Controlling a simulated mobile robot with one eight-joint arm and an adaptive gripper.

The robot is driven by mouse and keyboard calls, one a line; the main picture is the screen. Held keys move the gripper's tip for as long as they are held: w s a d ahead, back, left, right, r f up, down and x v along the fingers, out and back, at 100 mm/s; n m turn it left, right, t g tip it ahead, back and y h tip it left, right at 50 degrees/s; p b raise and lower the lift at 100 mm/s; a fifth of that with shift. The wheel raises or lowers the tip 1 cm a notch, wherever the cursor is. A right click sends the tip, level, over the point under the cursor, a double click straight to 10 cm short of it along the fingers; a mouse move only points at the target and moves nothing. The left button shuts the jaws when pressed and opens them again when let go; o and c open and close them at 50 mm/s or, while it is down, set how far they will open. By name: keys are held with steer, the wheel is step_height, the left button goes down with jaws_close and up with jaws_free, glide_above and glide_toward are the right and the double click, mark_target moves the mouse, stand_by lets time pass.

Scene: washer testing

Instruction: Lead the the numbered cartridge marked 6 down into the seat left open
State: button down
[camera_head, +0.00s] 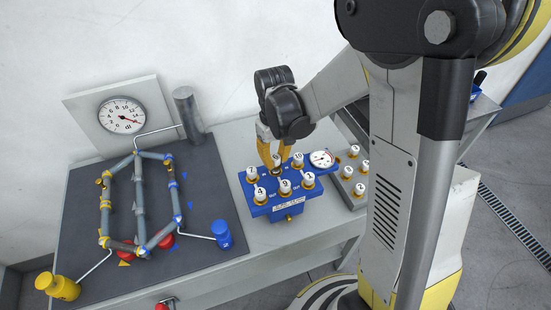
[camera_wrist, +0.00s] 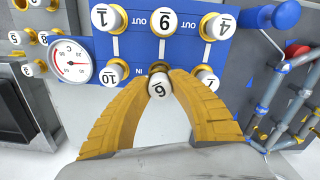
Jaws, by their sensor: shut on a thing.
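The white-capped cartridge marked 6 (camera_wrist: 160,86) is between the yellow fingers of my gripper (camera_wrist: 160,88). In the head view the cartridge (camera_head: 277,158) stands between the fingertips of my gripper (camera_head: 277,163), over the back middle position of the blue block (camera_head: 290,207). In the wrist view a brass ring (camera_wrist: 158,68) shows just beyond its cap, at the middle position of the block (camera_wrist: 245,60). I cannot tell whether the cartridge's lower end has entered the seat. Other cartridges on the block include 4 (camera_head: 260,193), 9 (camera_head: 285,185), 1 (camera_head: 309,179) and 10 (camera_head: 297,159).
A dial gauge (camera_head: 321,159) sits at the block's right end. A grey rack with several more cartridges (camera_head: 347,172) stands to the right. A dark board (camera_head: 205,250) with a pipe frame (camera_head: 139,205) lies to the left. Neighbouring cartridges (camera_wrist: 207,77) stand close to my fingers.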

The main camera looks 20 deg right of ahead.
mark_target(275, 157)
steer(key=shift+f+b, duration=1.1)
steer(key=shift+f, duration=0.25)
steer(key=c, duration=1.2)
jaws_free()
steer(key=shift+r, duration=0.1)
step_height(275, 157, up, 12)
steer(key=shift+w, duration=0.1)
step_height(275, 157, up, 7)
steer(key=p, duration=0.5)
